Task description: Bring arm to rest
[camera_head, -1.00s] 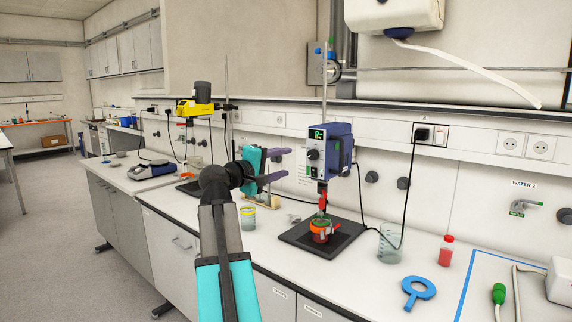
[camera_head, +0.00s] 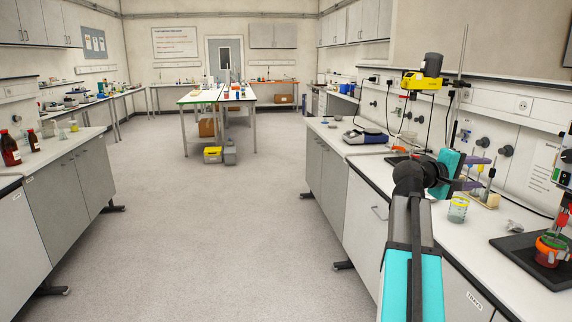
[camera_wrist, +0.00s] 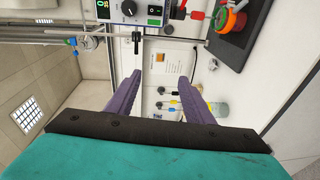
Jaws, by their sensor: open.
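My arm rises at the right of the head view, over the front edge of the right-hand bench (camera_head: 510,262). My gripper (camera_head: 480,172), with a teal body and two purple fingers, points right above the bench. Its fingers are apart with nothing between them. In the wrist view the open fingers (camera_wrist: 160,82) show from the teal and black body, and the view is turned sideways.
A small rack (camera_head: 490,200) and a yellow-rimmed beaker (camera_head: 457,210) stand close to my gripper. An orange vessel (camera_head: 549,250) sits on a dark plate (camera_head: 520,252) at right. A yellow stirrer (camera_head: 422,81) stands behind. The aisle floor (camera_head: 220,230) is clear.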

